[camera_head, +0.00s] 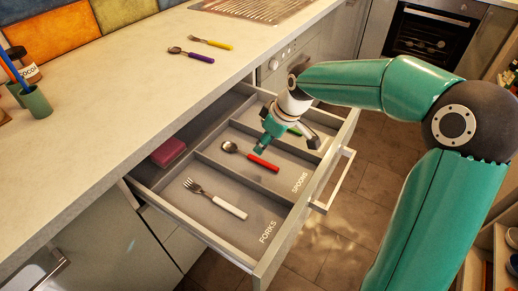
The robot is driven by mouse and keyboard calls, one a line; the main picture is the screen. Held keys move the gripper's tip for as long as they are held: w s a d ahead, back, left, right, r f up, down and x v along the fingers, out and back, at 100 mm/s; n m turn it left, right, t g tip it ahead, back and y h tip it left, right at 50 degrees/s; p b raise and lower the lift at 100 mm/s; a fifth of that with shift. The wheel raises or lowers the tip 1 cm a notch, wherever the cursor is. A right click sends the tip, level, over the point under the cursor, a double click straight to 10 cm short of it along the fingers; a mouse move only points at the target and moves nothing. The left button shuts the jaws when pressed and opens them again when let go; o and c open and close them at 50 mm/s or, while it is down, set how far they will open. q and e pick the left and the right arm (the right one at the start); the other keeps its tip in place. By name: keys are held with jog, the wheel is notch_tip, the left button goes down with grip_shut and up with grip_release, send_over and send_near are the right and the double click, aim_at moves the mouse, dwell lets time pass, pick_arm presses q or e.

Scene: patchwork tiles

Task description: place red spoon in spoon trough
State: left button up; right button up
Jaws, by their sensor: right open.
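The red spoon (262,162) has a metal bowl and a red handle. It lies in the spoon trough (283,186), the middle compartment of the open drawer, marked SPOONS. My right gripper (288,142) is open above the drawer, just behind the spoon's handle in the picture. Its fingers are spread and do not hold the spoon. It partly hides the far compartment. My left gripper is not in view.
A white-handled fork (215,198) lies in the FORKS compartment. A pink block (168,152) sits at the drawer's back left. A green-handled item (294,131) is partly hidden behind my gripper. Purple-handled (192,55) and yellow-handled (212,43) cutlery lie on the worktop (130,85).

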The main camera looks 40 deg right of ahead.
jog(key=v, duration=0.5)
jog(key=shift+p, duration=0.3)
